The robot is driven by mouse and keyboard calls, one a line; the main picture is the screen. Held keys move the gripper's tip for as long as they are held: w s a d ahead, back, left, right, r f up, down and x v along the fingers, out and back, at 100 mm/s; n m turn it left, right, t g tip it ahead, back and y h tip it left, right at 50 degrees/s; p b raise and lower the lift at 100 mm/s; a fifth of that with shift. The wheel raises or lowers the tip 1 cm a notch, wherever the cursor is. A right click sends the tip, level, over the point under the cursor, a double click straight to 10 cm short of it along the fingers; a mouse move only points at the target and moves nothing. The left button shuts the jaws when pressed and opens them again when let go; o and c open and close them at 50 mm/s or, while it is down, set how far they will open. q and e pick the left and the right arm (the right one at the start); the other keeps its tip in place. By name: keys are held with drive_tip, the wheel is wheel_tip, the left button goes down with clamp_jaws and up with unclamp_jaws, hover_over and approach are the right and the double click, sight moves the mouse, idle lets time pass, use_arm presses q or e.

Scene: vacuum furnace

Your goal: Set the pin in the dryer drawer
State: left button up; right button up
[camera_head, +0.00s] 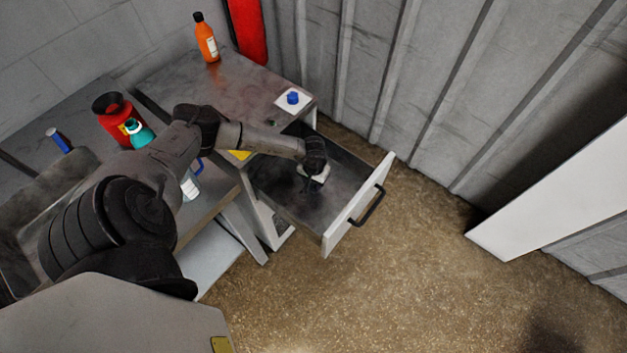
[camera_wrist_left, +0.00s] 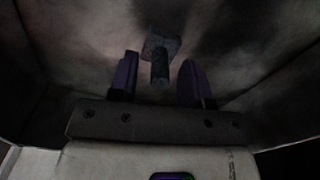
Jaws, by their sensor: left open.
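The dryer drawer (camera_head: 345,222) is pulled out of the cabinet, with its white front and dark handle facing right. My left gripper (camera_head: 316,184) reaches down inside it, fingers low near the drawer floor. In the left wrist view the pin (camera_wrist_left: 160,66), a dark grey-blue piece with a square end and a round shaft, is at the drawer floor (camera_wrist_left: 90,55). My left gripper's purple fingers (camera_wrist_left: 157,80) are apart, one on either side of the pin's shaft, with gaps showing. In the head view my gripper hides the pin. My right gripper is out of view.
On the cabinet top (camera_head: 235,85) stand an orange bottle (camera_head: 207,42) and a blue piece (camera_head: 292,97) on a white square. A red container (camera_head: 115,120) and a teal bottle (camera_head: 138,134) stand left, near my arm. The floor right of the drawer is clear.

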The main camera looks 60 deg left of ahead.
use_arm(q)
drive_tip(key=shift+r, duration=0.3)
wheel_tip(320, 180, up, 12)
drive_tip(key=p, duration=0.2)
drive_tip(key=shift+f, duration=0.15)
